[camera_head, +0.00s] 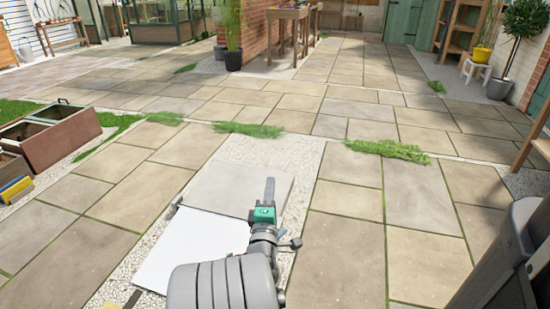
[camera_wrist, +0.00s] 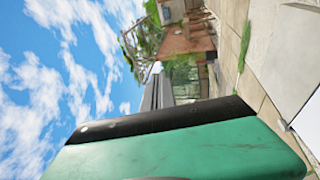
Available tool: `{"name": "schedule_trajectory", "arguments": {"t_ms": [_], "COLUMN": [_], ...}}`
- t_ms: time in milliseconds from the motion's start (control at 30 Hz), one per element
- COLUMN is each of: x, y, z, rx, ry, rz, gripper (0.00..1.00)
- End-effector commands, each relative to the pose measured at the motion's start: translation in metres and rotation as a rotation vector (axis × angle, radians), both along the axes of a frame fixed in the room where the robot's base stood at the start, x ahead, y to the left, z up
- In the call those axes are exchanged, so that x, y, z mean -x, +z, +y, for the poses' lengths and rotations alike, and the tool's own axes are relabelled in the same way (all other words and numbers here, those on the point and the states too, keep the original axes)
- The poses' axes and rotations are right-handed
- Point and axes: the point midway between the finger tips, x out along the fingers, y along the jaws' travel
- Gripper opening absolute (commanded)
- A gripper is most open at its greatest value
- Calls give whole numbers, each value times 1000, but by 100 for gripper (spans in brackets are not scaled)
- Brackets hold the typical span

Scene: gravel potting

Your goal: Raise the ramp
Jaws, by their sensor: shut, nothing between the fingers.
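A flat white panel (camera_head: 195,248) lies on the gravel strip, with a pale grey slab (camera_head: 238,188) against its far edge. I cannot tell for certain which of these is the ramp, or whether they are joined. My arm hides the panel's lower right.
Pale gravel (camera_head: 285,150) surrounds both, with paving (camera_head: 350,220) to the right. Brown planter boxes (camera_head: 62,138) stand at left. A plant pot (camera_head: 233,60) and wooden table stand far off.

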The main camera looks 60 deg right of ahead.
Motion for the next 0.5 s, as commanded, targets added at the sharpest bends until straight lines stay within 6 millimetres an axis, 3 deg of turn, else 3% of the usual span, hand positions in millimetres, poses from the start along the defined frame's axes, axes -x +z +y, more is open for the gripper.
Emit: {"name": "schedule_trajectory", "arguments": {"t_ms": [167,500], "x": [1,-14], "y": [5,17], "z": [-7,-49], "rx": [31,26], "ry": [-3,-4], "rz": [24,21], "gripper": [0,0]}}
